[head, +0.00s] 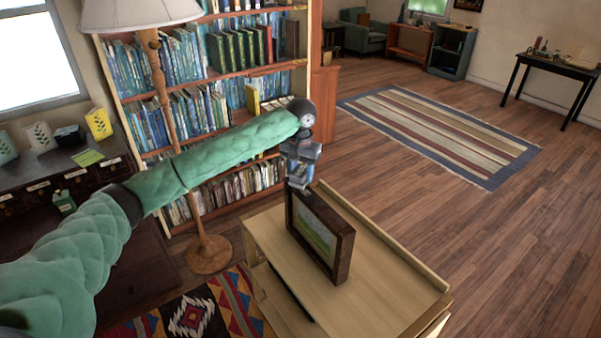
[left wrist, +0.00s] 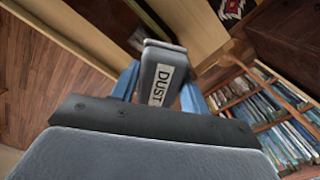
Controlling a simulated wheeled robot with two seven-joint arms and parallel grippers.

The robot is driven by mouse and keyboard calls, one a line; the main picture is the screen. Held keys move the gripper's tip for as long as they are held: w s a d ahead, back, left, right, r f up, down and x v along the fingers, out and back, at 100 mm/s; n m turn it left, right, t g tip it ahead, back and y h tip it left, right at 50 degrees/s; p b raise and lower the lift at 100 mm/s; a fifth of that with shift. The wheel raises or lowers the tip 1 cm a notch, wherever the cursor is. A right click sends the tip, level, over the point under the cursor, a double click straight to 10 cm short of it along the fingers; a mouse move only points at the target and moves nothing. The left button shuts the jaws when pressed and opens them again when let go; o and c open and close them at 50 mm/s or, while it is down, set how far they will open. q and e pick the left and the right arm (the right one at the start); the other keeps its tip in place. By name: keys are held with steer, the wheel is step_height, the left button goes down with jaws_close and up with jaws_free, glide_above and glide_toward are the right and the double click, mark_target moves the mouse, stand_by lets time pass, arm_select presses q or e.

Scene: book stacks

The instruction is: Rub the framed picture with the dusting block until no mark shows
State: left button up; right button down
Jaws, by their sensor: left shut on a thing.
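The framed picture (head: 320,236) stands upright on the light wooden cart (head: 262,225). It has a dark brown frame and a green landscape; any mark on it is too small to make out. My left gripper (head: 300,163) is above the frame's far left top corner, pointing down. It is shut on the grey dusting block (left wrist: 163,70), whose white label reads "DUST" in the left wrist view. In the head view the block is small beside the frame's top corner; I cannot tell whether it touches. My right gripper is not in view.
A tall bookshelf (head: 215,75) full of books stands behind my left arm, with a floor lamp (head: 208,252) before it. A drawer cabinet (head: 60,180) is at left. A patterned rug (head: 200,312) lies by the cart.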

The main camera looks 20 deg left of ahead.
mark_target(308, 194)
arm_select(q)
steer(key=shift+f, duration=0.35)
stand_by(0.3)
steer(key=shift+f, duration=0.6)
steer(key=shift+s+d+r+p, duration=0.2)
steer(key=shift+s+d+p, duration=0.55)
steer(key=shift+p, duration=0.5)
steer(key=shift+s+d+p, duration=0.55)
steer(key=shift+d+p, duration=0.25)
steer(key=shift+d, duration=0.05)
steer(key=shift+f+p, duration=0.2)
steer(key=shift+p, duration=0.4)
steer(key=shift+w+a+p, duration=0.75)
steer(key=shift+w+a, duration=0.55)
steer(key=shift+a, duration=0.3)
